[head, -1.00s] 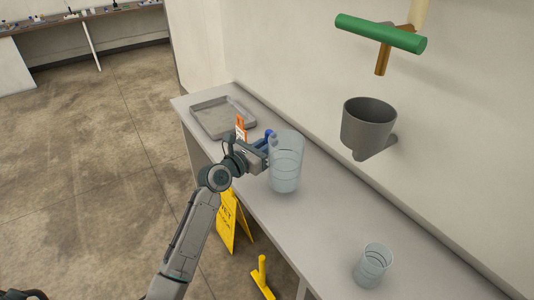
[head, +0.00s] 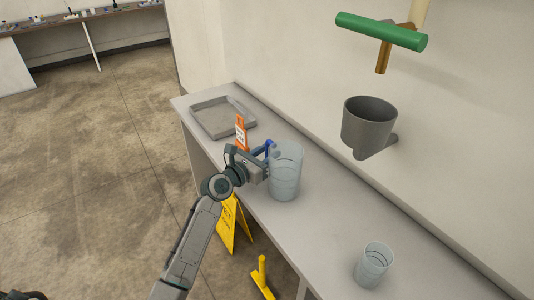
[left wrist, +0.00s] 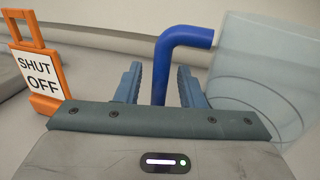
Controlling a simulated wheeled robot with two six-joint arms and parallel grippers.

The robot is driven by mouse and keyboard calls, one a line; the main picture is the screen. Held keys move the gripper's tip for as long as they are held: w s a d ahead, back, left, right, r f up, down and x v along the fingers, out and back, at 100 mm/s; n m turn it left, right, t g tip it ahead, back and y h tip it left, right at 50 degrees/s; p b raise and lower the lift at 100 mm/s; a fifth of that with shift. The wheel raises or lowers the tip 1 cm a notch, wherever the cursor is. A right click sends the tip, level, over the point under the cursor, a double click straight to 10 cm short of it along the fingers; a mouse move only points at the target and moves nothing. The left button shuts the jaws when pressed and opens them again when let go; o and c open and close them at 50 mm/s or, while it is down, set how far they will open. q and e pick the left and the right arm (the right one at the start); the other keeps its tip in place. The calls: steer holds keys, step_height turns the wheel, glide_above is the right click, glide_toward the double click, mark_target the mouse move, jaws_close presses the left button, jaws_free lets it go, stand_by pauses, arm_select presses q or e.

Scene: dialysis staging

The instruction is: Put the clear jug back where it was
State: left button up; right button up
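The clear jug (head: 286,176) is a large see-through vessel, upright on the grey bench, and appears to rest on it. Its blue bent handle (left wrist: 160,75) faces my left gripper (head: 268,165). In the left wrist view the gripper (left wrist: 160,88) has its two fingers on either side of the handle's upright part, with a gap on both sides. It is open around the handle. The jug's body (left wrist: 262,75) shows at the right of that view. My right gripper is not in view.
A smaller clear cup (head: 373,267) stands at the bench's near end. A grey tray (head: 250,128) lies at the far end. An orange "SHUT OFF" tag (head: 241,130) stands beside my gripper. A grey holder (head: 368,125) and green bar are on the wall. A yellow floor sign (head: 228,225) stands below.

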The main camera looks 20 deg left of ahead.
arm_select(q)
steer(key=shift+r, duration=0.15)
steer(key=v, duration=1.2)
